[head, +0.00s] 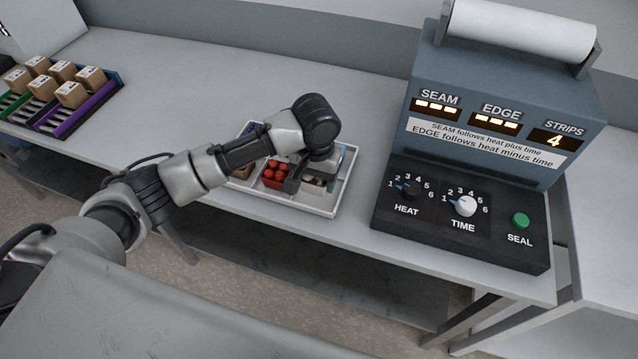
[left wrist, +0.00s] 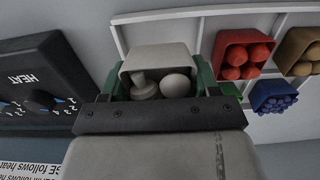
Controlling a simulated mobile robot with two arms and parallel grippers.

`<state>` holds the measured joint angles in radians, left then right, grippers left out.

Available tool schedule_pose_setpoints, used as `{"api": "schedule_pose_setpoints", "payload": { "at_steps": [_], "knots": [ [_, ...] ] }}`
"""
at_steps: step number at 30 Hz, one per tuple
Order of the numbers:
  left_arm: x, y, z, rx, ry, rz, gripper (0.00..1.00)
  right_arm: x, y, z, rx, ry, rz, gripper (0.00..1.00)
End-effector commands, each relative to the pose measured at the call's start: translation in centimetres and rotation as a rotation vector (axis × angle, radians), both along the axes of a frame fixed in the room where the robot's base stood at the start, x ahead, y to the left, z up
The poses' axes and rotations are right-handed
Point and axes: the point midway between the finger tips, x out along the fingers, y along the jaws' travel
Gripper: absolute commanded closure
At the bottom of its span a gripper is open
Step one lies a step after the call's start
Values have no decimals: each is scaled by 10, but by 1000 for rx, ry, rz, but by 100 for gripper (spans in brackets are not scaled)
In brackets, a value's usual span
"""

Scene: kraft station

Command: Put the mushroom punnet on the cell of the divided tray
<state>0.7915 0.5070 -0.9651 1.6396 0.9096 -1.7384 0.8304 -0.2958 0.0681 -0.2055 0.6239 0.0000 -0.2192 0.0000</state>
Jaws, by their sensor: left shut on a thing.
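The mushroom punnet (left wrist: 130,72) is a pale open box holding whitish mushrooms. My left gripper (left wrist: 160,82) is shut on it, with a greenish finger on either side. In the head view the gripper (head: 311,176) is low over the right end of the divided tray (head: 346,190), and the punnet (head: 314,187) is partly hidden beneath it. The white tray rim shows in the left wrist view (left wrist: 190,13). The punnet is over or in the right-hand cell; I cannot tell whether it touches the floor. My right gripper is out of view.
In the tray are a red punnet (left wrist: 227,54), a brown one (left wrist: 287,48) and a blue one (left wrist: 272,92). The sealing machine (head: 490,110) stands close to the tray's right. A rack of small cartons (head: 75,110) is at far left. The table between is clear.

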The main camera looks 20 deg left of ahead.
Motion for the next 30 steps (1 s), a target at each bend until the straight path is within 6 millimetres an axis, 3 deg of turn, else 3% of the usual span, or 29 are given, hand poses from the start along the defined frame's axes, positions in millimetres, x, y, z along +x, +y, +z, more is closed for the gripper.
{"api": "schedule_pose_setpoints", "payload": {
  "at_steps": [5, 15, 27, 28, 30],
  "knots": [
    [17, 2, -10, 0, 1, 0, 62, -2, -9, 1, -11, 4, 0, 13],
    [18, 3, -48, 1, 0, 0, 62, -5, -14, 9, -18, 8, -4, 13],
    [18, 2, -54, -1, 0, -1, 62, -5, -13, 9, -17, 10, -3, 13],
    [18, 2, -54, -1, 0, -1, 36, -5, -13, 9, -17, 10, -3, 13],
    [18, 2, -54, -1, 0, -1, 28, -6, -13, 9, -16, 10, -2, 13]
  ]
}}
